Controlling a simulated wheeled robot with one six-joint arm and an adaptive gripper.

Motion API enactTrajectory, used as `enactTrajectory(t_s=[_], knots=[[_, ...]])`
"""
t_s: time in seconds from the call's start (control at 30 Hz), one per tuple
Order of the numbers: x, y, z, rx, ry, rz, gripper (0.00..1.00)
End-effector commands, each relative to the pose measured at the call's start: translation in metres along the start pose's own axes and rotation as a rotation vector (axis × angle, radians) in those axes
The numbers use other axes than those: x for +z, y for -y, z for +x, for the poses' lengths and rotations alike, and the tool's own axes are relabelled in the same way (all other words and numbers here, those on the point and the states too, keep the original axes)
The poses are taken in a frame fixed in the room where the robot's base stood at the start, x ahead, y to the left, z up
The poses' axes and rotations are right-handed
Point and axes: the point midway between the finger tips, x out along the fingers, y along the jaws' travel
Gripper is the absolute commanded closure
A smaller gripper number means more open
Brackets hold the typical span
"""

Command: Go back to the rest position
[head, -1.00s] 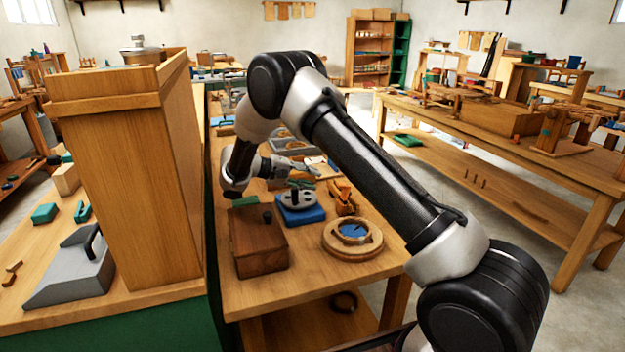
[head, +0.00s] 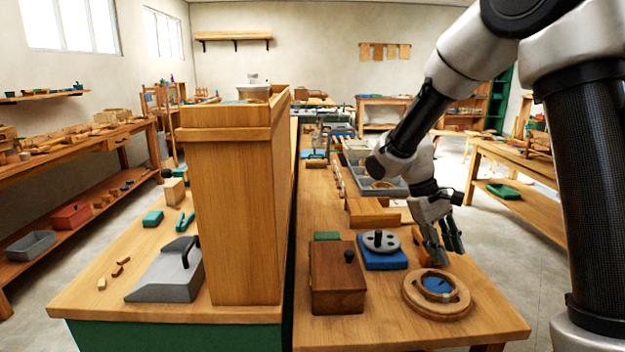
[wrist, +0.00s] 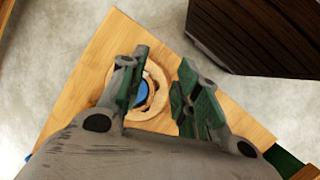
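My gripper (head: 444,246) hangs above the right side of the wooden bench, pointing down. In the wrist view my gripper (wrist: 160,92) has its two green-padded fingers spread apart with nothing between them. Below it, a round wooden ring with a blue centre (head: 437,293) lies on the bench near its front right corner. The ring also shows in the wrist view (wrist: 152,108), partly hidden behind the left finger.
A dark wooden box (head: 337,278) and a blue block with a grey disc (head: 383,251) stand left of the ring. A tall wooden cabinet (head: 235,215) rises at the left. Grey trays (head: 362,176) lie farther back.

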Motion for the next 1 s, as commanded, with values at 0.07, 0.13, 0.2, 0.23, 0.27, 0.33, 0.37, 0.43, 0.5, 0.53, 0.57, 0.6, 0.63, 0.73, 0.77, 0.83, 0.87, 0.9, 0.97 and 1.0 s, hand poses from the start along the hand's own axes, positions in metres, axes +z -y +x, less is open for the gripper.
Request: enactTrajectory(t_s=[0.07, 0.13, 0.2, 0.23, 0.27, 0.33, 0.37, 0.43, 0.5, 0.53, 0.57, 0.6, 0.63, 0.73, 0.77, 0.83, 0.87, 0.9, 0.97, 1.0], knots=[[0.037, -0.002, -0.011, -0.073, -0.075, 0.029, 0.68], [0.068, -0.001, -0.018, -0.131, -0.14, 0.058, 0.68], [0.096, 0.0, -0.023, -0.181, -0.209, 0.093, 0.68], [0.108, 0.002, -0.025, -0.2, -0.24, 0.11, 0.68], [0.119, 0.002, -0.027, -0.217, -0.271, 0.128, 0.68], [0.144, 0.004, -0.029, -0.254, -0.341, 0.177, 0.68], [0.155, 0.005, -0.03, -0.267, -0.372, 0.2, 0.68], [0.177, 0.007, -0.032, -0.292, -0.44, 0.257, 0.68], [0.197, 0.007, -0.034, -0.304, -0.503, 0.306, 0.68], [0.204, 0.006, -0.035, -0.305, -0.527, 0.324, 0.68], [0.211, 0.005, -0.036, -0.303, -0.551, 0.34, 0.68], [0.218, 0.002, -0.039, -0.297, -0.584, 0.36, 0.68], [0.223, 0.0, -0.042, -0.293, -0.606, 0.373, 0.68], [0.234, -0.006, -0.051, -0.281, -0.666, 0.41, 0.68], [0.236, -0.008, -0.052, -0.279, -0.677, 0.418, 0.68], [0.24, -0.01, -0.054, -0.275, -0.692, 0.431, 0.68], [0.241, -0.011, -0.054, -0.274, -0.693, 0.437, 0.68], [0.241, -0.011, -0.054, -0.275, -0.69, 0.441, 0.68], [0.241, -0.011, -0.053, -0.275, -0.689, 0.441, 0.68], [0.241, -0.011, -0.053, -0.275, -0.689, 0.44, 0.68]])
